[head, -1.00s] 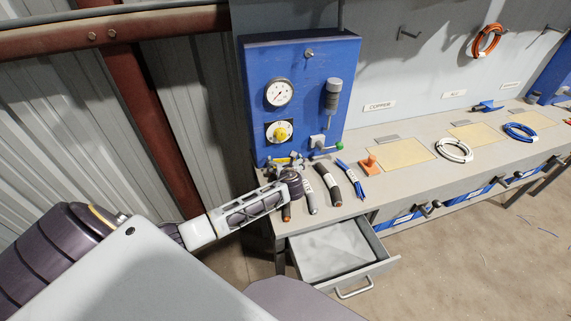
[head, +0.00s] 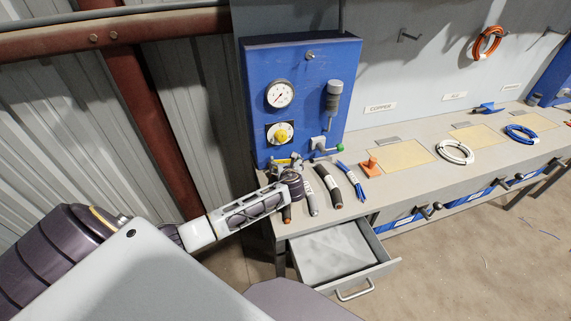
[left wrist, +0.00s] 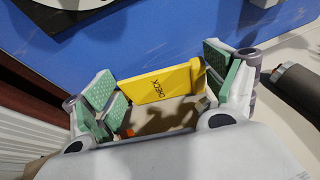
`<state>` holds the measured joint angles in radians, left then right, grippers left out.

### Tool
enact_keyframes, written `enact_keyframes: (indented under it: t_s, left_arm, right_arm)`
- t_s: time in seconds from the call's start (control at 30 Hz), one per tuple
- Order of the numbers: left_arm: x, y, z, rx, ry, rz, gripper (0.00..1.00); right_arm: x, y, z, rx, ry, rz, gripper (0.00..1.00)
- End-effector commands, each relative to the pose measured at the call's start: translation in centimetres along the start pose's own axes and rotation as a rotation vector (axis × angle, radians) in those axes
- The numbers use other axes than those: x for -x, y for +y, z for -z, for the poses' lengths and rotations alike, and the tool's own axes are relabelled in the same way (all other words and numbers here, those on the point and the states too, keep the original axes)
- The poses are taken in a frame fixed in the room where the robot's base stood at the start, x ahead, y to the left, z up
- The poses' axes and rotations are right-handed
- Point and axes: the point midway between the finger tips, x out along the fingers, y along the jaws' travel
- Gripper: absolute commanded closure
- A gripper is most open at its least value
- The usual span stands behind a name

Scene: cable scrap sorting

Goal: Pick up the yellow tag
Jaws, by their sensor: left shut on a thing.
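The yellow tag (left wrist: 158,83), printed "CHECK", is between the green-padded fingers of my left gripper (left wrist: 163,82) in the left wrist view. The gripper is shut on it, with pads at the tag's left and right ends. In the head view my left gripper (head: 287,164) is at the left end of the bench, close in front of the blue panel (head: 300,65). The tag is too small and covered to make out clearly there. My right gripper is not in view.
Several cable pieces, including a thick black one (head: 328,186), lie just right of the gripper. An orange-handled item (head: 371,166) lies beyond them. An open drawer (head: 358,282) juts out below. The bench top (head: 425,135) further right holds coiled cables.

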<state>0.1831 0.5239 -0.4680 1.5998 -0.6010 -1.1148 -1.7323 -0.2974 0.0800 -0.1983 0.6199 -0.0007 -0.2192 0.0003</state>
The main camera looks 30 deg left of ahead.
Motion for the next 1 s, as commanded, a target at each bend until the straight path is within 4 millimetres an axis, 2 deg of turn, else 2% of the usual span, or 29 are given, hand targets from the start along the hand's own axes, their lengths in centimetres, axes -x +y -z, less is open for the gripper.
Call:
enact_keyframes:
  t_s: [0.23,0.47,0.8,1.0]
  left_arm:
    - [1.2,0.0,-2.6,0.001,-0.003,0.001,0.3]
    - [2.6,0.0,-6.1,0.002,-0.003,0.001,0.3]
    - [8.3,-1.2,-3.4,-0.001,0.002,0.001,0.3]
    - [12.3,-2.1,-1.8,0.0,0.003,0.003,0.3]
  right_arm:
    - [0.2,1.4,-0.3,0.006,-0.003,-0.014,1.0]
    - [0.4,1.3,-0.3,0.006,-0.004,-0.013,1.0]
    - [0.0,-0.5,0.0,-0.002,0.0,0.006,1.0]
    - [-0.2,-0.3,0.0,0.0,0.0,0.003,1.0]
